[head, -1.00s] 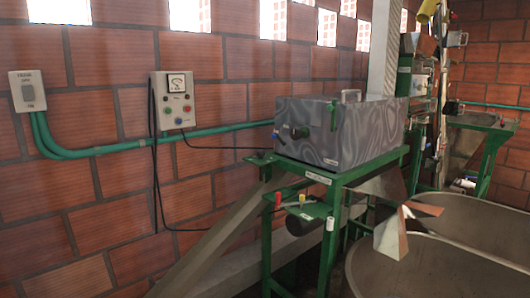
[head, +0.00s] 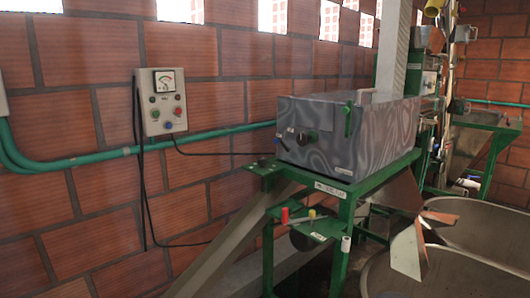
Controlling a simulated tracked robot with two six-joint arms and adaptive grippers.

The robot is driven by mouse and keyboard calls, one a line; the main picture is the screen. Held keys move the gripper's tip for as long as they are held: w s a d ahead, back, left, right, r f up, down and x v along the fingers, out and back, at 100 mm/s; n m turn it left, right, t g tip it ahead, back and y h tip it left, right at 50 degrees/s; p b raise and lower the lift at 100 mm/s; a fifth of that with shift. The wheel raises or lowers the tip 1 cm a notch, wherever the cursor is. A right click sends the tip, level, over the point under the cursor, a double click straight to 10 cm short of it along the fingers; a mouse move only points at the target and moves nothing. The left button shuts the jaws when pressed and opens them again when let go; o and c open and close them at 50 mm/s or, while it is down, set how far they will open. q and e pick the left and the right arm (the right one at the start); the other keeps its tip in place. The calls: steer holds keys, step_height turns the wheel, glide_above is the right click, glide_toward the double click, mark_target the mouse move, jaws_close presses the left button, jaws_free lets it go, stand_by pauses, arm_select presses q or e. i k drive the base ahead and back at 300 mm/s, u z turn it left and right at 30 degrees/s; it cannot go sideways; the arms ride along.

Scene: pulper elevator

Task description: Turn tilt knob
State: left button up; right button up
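In the head view a grey metal machine box (head: 350,135) sits on a green frame (head: 340,207). Below, a small green plate (head: 312,228) carries a red handle (head: 284,215) and a yellow handle (head: 312,214). A white handle (head: 345,243) hangs at the frame's front leg. I cannot tell which of these is the tilt knob. Neither of my grippers is in view.
A control box (head: 163,102) with a gauge and coloured buttons is on the brick wall, with black cables and a green pipe (head: 100,156). A sloping chute (head: 235,240) runs down left. Large round tanks (head: 440,272) stand at right. A green-framed table (head: 487,120) stands at the back right.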

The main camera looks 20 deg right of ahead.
mark_target(263, 161)
steer(key=u, duration=0.05)
steer(key=i, duration=1.1)
steer(key=u, duration=0.05)
